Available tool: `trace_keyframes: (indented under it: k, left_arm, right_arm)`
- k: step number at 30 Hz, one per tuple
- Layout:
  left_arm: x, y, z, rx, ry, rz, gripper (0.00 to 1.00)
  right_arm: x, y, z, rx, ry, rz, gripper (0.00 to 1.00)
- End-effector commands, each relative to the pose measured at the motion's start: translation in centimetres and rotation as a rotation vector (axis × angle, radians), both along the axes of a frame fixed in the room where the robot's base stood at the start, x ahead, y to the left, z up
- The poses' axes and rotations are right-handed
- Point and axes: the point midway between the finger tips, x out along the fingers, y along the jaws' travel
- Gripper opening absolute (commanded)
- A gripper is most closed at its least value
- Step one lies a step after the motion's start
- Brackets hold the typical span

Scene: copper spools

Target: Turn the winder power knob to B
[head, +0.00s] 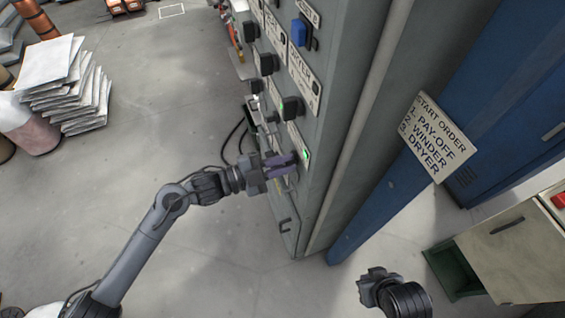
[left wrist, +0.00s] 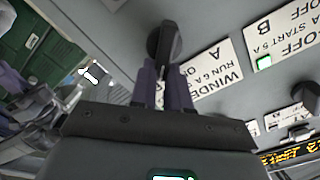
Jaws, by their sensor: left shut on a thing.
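The winder power knob (left wrist: 163,42) is a black knob on the grey panel, beside a white label (left wrist: 212,75) reading "WINDE…", "A" and "RUN 6 A", partly cut off. My left gripper (left wrist: 160,85) is shut on this knob, with its purple fingers on either side of it. In the head view my left gripper (head: 284,162) reaches the lower part of the tall grey cabinet (head: 340,130), and its fingers hide the knob. The knob's exact setting is hard to read. My right gripper (head: 376,284) is low in the head view, away from the cabinet, its fingers not clear.
Other black knobs (head: 291,107) and a blue one (head: 299,32) sit higher on the panel. A green lamp (left wrist: 264,63) is lit by the pay-off label. A start-order sign (head: 435,138) reads pay-off, winder, dryer. Stacked sheets (head: 62,80) stand at left; the floor between is clear.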

Motion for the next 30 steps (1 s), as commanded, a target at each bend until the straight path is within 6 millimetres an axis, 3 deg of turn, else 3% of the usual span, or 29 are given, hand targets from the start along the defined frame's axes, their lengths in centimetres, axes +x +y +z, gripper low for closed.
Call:
trace_keyframes:
  k: [5,6,10,20,30]
  left_arm:
    - [0.0,-0.1,-0.3,0.005,0.003,0.0,0.0]
    - [0.0,-0.1,-0.3,0.005,0.003,0.0,0.22]
    - [0.0,0.0,-0.2,0.002,0.002,0.0,0.41]
    - [-0.1,0.2,-0.1,0.001,0.0,0.0,0.41]
    - [-1.6,4.5,-0.3,0.004,0.001,0.001,0.41]
  right_arm:
    - [0.0,-0.1,0.0,-0.003,0.0,0.002,0.0]
    - [0.0,-0.1,0.0,-0.004,-0.001,0.003,0.0]
    - [0.0,-0.2,0.0,-0.008,0.0,0.005,0.0]
    - [0.0,-0.2,-0.1,-0.01,-0.001,0.006,0.0]
    - [0.0,-0.1,-0.6,-0.004,-0.001,0.003,0.0]
